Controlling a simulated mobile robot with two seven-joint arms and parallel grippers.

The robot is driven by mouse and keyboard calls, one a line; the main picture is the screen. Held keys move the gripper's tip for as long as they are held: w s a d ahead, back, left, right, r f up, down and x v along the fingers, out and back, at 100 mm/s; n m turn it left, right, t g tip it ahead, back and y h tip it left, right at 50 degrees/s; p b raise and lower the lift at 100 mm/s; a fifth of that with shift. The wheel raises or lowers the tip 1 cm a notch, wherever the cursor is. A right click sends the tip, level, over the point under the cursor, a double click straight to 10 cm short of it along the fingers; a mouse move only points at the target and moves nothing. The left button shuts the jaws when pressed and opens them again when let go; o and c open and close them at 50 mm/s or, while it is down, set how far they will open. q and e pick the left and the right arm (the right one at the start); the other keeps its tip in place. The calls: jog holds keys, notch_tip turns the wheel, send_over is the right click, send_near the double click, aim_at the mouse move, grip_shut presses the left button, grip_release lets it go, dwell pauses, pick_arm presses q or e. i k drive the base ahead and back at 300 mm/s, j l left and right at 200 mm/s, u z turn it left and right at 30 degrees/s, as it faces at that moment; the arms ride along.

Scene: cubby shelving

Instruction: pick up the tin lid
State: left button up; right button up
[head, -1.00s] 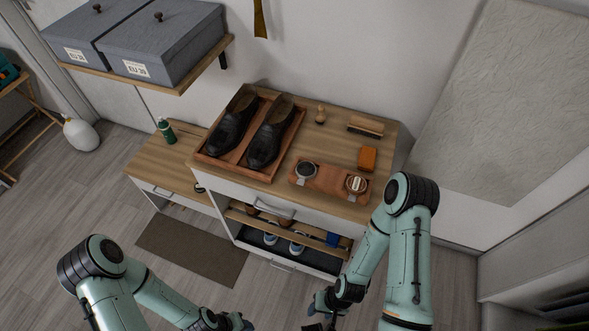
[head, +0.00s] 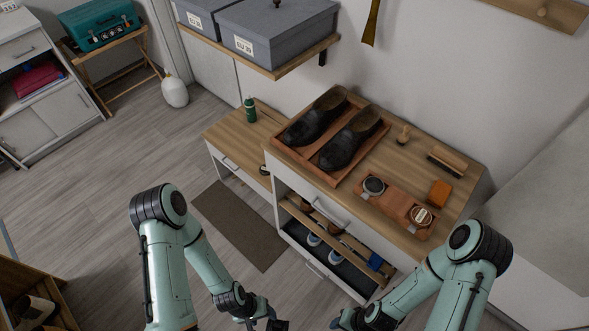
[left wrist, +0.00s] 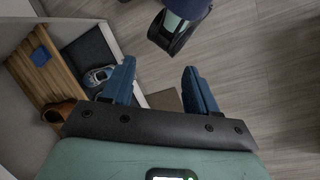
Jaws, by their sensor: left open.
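Two round tins or lids lie on a brown leather mat (head: 397,205) on the cabinet top. The one on the right (head: 421,216) has a pale printed label and looks like the tin lid. The one on the left (head: 374,186) is dark with a silvery rim and looks like the open tin. My left gripper (head: 265,324) is low at the bottom of the head view, in front of the cabinet and well away from the mat. In the left wrist view its blue fingers (left wrist: 158,82) are apart and empty. My right gripper (head: 345,322) is low too, partly cut off.
A wooden tray (head: 309,163) with black shoes (head: 348,138) stands left of the mat. A brush (head: 446,163) and an orange block (head: 439,193) lie behind it. A shelf (head: 300,58) with grey boxes overhangs at the upper left. The cabinet's lower shelf (head: 330,228) holds shoes.

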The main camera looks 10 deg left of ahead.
aim_at(263, 169)
jog(key=i+j+z, duration=0.1)
jog(key=z, duration=0.4)
jog(key=j+z, duration=0.2)
jog(key=z, duration=0.25)
jog(key=j+z, duration=0.3)
jog(key=j, duration=0.2)
jog(key=i+j+z, duration=0.1)
jog(key=j+z, duration=0.15)
jog(key=j, duration=0.3)
jog(key=j+z, duration=0.1)
jog(key=j, duration=1.05)
jog(key=k, duration=0.05)
